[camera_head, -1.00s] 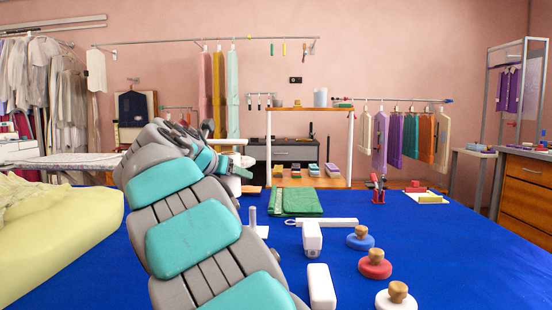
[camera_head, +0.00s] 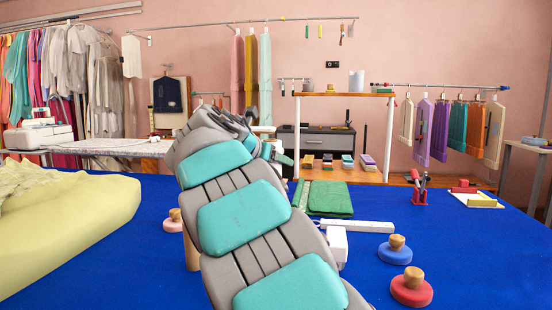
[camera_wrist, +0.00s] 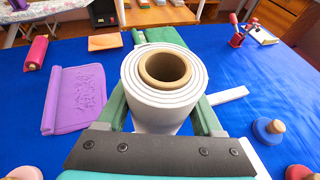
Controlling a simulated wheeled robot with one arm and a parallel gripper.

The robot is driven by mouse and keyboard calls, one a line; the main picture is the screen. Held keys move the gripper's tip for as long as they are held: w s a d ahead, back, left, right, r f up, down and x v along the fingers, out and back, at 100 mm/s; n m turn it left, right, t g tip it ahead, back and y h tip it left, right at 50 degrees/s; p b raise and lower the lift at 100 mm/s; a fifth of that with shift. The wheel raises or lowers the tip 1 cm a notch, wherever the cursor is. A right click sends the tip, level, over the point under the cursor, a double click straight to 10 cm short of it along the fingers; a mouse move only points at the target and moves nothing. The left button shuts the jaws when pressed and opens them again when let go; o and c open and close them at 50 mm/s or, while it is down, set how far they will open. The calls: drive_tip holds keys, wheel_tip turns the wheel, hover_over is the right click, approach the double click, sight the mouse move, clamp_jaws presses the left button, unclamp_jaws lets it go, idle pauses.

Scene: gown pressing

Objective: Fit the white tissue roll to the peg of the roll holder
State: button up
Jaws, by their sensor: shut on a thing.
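The white tissue roll (camera_wrist: 139,99), with a brown cardboard core, is held in my gripper (camera_wrist: 166,85) in the wrist view. The green fingers are shut on it from both sides, and its open core end faces the camera. The roll is above the blue table, and its lower end is hidden. In the head view my own arm covers the middle of the table and hides most of the gripper and roll.
The blue table (camera_head: 110,255) carries a folded green cloth (camera_head: 328,198), a blue knobbed disc (camera_head: 394,253), a red one (camera_head: 411,290) and a red tool stand (camera_head: 419,195). A pale yellow fabric heap (camera_head: 65,215) fills the left. A purple folded cloth (camera_wrist: 75,100) lies left of the roll.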

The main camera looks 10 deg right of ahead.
drive_tip(key=shift+f+b, duration=0.35)
drive_tip(key=shift+f, duration=1.95)
drive_tip(key=shift+p, duration=0.55)
drive_tip(key=shift+f, duration=0.2)
drive_tip(key=shift+f, duration=1.35)
drive_tip(key=shift+f, duration=0.15)
drive_tip(key=shift+f, duration=1.3)
drive_tip(key=shift+f, duration=0.2)
drive_tip(key=shift+f, duration=1.3)
